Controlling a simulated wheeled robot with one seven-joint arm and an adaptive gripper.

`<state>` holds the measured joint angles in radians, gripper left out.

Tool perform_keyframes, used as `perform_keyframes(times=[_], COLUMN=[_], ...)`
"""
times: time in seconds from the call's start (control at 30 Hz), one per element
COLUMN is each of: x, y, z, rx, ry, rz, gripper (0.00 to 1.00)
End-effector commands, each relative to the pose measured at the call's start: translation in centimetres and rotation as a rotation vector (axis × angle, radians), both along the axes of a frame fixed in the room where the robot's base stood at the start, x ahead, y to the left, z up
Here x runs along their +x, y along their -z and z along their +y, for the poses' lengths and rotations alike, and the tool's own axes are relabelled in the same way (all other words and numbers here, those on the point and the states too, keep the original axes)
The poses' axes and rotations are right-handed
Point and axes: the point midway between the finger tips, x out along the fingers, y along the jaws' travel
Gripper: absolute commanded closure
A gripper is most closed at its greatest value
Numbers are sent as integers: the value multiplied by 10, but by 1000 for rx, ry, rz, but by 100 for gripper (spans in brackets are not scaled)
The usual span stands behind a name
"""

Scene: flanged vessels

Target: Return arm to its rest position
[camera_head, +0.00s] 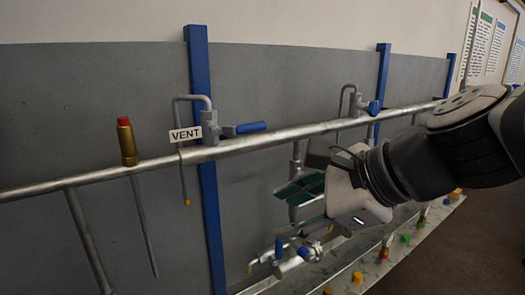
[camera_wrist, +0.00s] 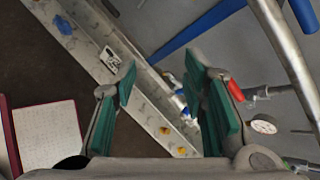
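My gripper (camera_head: 296,208) is at the centre right of the head view, in front of the grey wall panel and below the long horizontal pipe (camera_head: 270,137). My arm reaches it from the right edge. In the wrist view my gripper (camera_wrist: 160,75) shows two green-padded fingers spread apart, with a clear gap and nothing held between them. Part of the pipework behind the gripper is hidden by it in the head view.
A VENT label (camera_head: 185,134) hangs by a blue-handled valve (camera_head: 243,128). A red-capped brass fitting (camera_head: 126,142) stands at left. Blue posts (camera_head: 205,170) rise behind the pipe. A rail with coloured caps (camera_head: 357,277) lies below. A gauge (camera_wrist: 264,125) shows in the wrist view.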

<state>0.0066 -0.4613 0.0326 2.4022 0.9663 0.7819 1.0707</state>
Motion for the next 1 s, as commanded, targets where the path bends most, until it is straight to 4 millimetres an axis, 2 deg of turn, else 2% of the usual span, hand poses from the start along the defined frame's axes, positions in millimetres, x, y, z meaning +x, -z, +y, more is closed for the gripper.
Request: perform_keyframes(times=[0.1,0.3,0.5,0.67,1.0], x=[-23,-53,-69,-74,-74], y=[24,55,66,67,67], z=[-26,-84,-131,-145,-146], rx=[-338,-883,-1226,-1319,-1324], ry=[-272,-761,-1119,-1228,-1235], rz=[-175,-377,-439,-443,-443], gripper=[61,61,61,61,61])
